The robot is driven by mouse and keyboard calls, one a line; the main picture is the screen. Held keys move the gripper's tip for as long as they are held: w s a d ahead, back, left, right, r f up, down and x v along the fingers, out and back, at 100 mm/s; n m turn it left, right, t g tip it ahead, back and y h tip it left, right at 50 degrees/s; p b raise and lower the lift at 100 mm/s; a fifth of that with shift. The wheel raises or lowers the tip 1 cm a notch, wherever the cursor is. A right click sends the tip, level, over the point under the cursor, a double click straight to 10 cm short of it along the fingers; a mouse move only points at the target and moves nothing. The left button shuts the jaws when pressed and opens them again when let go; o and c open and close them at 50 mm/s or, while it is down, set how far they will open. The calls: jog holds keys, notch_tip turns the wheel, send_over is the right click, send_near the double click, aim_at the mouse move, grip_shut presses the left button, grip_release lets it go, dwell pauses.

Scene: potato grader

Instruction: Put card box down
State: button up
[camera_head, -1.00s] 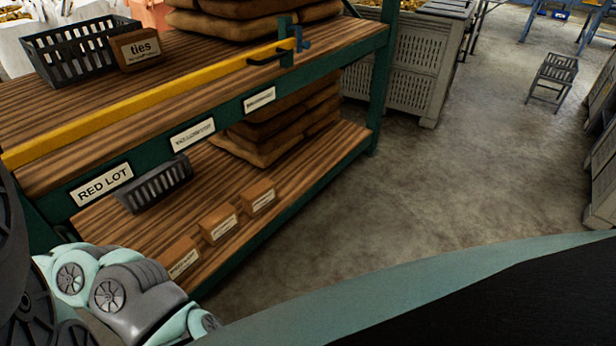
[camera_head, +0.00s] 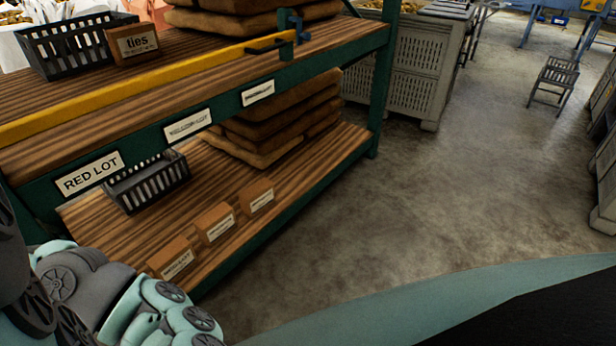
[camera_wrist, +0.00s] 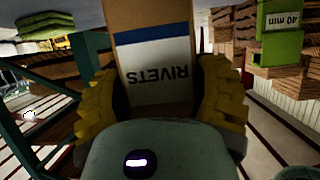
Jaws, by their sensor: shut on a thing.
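The card box (camera_wrist: 153,65) is brown, with a white label, a blue stripe and the word RIVETS upside down in the wrist view. My gripper (camera_wrist: 160,95) is shut on it, one yellow ridged finger on each side. The box's far end runs out of the top of that view. Neither the box nor my gripper shows in the head view, where only my arm links appear at the lower left.
In the head view, a wooden shelf rack (camera_head: 75,220) carries a ties box (camera_head: 135,42), a black basket (camera_head: 147,182), brown sacks and 3 small boxes. A yellow bar (camera_head: 140,88) crosses its front. Open floor (camera_head: 400,210) lies right. A green 40 mm box (camera_wrist: 280,35) shows in the wrist view.

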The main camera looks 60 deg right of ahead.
jog(key=w+a, duration=0.1)
jog(key=a, duration=0.2)
jog(key=w+a, duration=0.1)
jog(key=a, duration=0.2)
jog(key=w+a+f+p, duration=0.1)
jog(key=a, duration=0.2)
jog(key=shift+a, duration=0.1)
jog(key=shift+f, duration=1.75)
jog(key=o, duration=1.4)
jog(key=shift+w, duration=0.1)
jog(key=shift+d+r, duration=0.15)
jog(key=shift+d, duration=0.2)
jog(key=shift+b+v, duration=0.3)
jog(key=shift+v, duration=5.45)
